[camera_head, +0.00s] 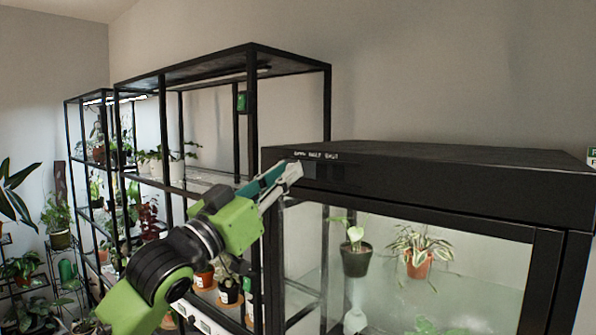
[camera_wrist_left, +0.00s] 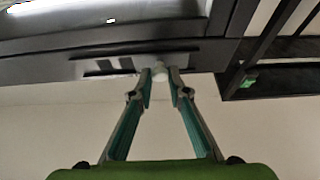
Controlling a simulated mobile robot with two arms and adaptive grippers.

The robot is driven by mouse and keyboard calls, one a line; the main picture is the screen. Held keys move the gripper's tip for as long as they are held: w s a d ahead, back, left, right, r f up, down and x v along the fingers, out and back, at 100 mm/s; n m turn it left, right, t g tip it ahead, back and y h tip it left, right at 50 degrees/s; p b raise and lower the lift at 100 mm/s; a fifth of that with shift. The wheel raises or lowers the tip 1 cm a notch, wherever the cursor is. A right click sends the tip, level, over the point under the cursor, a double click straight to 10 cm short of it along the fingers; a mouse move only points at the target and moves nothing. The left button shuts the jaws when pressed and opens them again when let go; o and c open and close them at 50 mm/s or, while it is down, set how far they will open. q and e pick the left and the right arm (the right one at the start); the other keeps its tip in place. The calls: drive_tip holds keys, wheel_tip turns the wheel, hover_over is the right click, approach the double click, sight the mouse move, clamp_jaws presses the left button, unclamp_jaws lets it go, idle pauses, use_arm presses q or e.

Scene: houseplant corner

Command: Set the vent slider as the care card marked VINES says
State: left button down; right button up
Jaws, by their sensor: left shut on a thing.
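The vent strip is on the dark top frame of the glass cabinet (camera_head: 430,172). Small white lettering (camera_head: 316,155) above it appears to read OPEN, HALF, SHUT from left to right. My left gripper (camera_head: 292,172) reaches the left end of the strip, just below OPEN. In the left wrist view, its fingertips (camera_wrist_left: 160,74) are closed on the pale slider knob (camera_wrist_left: 159,69), with dark vent slots (camera_wrist_left: 108,66) to its left. In the head view the fingers hide the knob. A green and white card (camera_head: 592,157) is cut off at the right edge; its title cannot be read. My right gripper is not in view.
Potted plants (camera_head: 355,258) show behind the cabinet's glass. Black open shelving (camera_head: 252,120) with several plants stands directly left of the cabinet, behind my left arm. The space above the cabinet is clear.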

use_arm(q)
drive_tip(key=shift+a+r, duration=0.15)
drive_tip(key=c, duration=2)
unclamp_jaws()
drive_tip(key=shift+w+a, duration=0.1)
drive_tip(key=shift+w, duration=0.05)
drive_tip(key=shift+o, duration=0.2)
drive_tip(key=v, duration=1.2)
drive_tip(key=shift+w, duration=0.1)
